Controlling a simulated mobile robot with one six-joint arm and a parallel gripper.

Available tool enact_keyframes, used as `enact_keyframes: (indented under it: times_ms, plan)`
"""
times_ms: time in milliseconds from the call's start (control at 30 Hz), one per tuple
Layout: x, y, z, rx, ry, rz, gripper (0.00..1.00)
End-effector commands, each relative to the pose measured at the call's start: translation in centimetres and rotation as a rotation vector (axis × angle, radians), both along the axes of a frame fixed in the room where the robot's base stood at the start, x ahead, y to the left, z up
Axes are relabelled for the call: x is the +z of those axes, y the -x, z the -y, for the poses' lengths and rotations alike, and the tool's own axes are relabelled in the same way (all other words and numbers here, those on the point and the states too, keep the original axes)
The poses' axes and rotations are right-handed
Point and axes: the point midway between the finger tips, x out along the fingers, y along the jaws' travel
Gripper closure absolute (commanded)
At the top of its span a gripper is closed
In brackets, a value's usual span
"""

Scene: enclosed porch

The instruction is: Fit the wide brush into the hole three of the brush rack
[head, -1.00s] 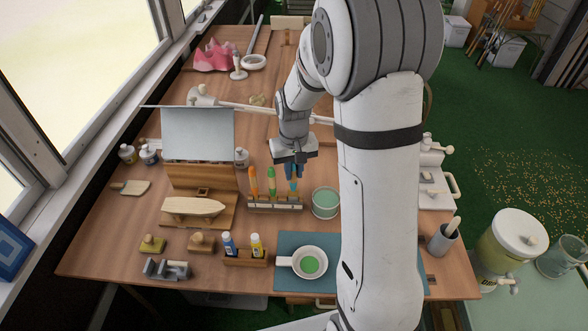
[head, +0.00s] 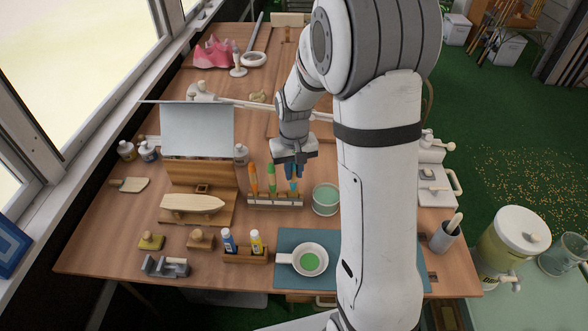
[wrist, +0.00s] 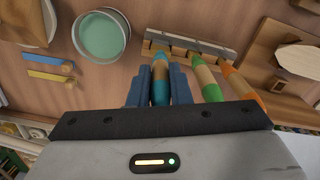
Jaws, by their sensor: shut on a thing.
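My gripper (head: 293,170) is shut on a brush with a teal handle and a tan band (wrist: 160,82), taken to be the wide brush. It holds this brush roughly upright over the right end of the brush rack (head: 270,206). In the wrist view the brush's far end meets the rack (wrist: 205,45) near its left end; I cannot tell whether it is inside a hole. A green brush (head: 271,178) and an orange brush (head: 253,180) stand in the rack to its left. The held brush's bristles are hidden.
A round green-filled dish (head: 326,199) stands close right of the rack. A wooden boat hull (head: 193,204) on its stand is to the left. Paint bottles in a wooden holder (head: 246,255) and a white pan (head: 310,259) on a blue mat (head: 290,237) are in front.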

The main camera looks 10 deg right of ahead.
Motion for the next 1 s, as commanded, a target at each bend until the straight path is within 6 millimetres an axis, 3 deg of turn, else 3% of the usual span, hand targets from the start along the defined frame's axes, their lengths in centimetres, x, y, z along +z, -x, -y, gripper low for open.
enact_keyframes:
  times_ms: [733, 767, 1000]
  plan:
    - [-1.2, 0.0, 0.0, 0.0, 0.0, 0.0, 1.0]
    - [-1.2, 0.0, 0.0, 0.0, 0.0, 0.0, 0.82]
    - [-1.1, 0.0, 0.0, 0.0, 0.0, 0.0, 0.62]
